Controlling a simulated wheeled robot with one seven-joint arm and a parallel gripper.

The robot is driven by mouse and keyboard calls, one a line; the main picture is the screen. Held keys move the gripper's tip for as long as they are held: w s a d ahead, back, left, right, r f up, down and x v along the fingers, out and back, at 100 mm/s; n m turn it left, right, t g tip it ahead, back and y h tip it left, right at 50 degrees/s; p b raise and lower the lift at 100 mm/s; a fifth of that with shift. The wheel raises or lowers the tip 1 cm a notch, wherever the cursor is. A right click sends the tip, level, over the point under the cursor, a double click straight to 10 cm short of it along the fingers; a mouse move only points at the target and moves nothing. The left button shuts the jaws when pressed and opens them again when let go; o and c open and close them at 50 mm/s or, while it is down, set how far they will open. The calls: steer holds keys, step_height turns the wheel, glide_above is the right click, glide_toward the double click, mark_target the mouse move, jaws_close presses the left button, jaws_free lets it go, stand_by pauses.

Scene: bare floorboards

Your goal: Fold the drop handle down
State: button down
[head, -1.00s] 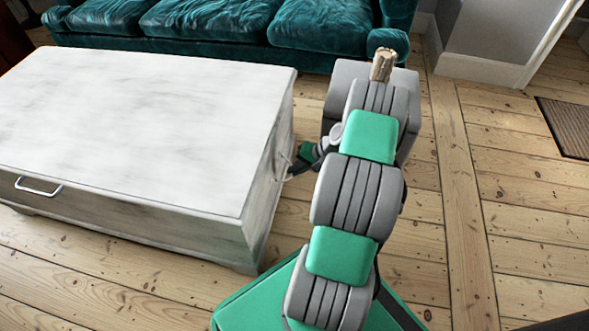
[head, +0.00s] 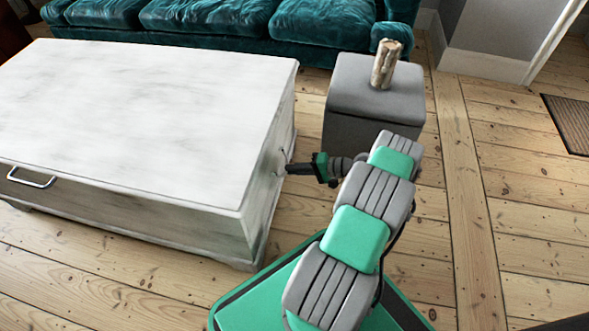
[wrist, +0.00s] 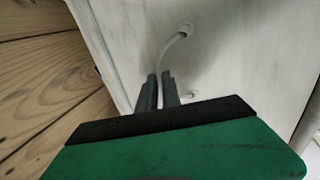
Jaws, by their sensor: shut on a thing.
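The drop handle is a thin grey curved bar (wrist: 167,52) on the end face of the white chest (head: 130,110). In the wrist view the bar runs from a round mount at the top and curves in between my fingers, standing out from the face. A second round mount shows just right of the fingertips. My gripper (wrist: 158,80) is shut on the bar. In the head view my gripper (head: 288,169) is at the chest's right end, and the handle there is too small to make out well.
Another handle (head: 31,178) is on the chest's long front side. A grey block (head: 375,95) with a wooden log piece (head: 386,64) on top stands behind my arm. A teal sofa (head: 220,30) is at the back.

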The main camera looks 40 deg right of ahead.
steer(key=shift+f, duration=0.1)
steer(key=c, duration=1.5)
jaws_free()
steer(key=shift+c, duration=0.2)
steer(key=p+v, duration=0.2)
steer(key=v, duration=0.6)
steer(key=shift+a, duration=0.1)
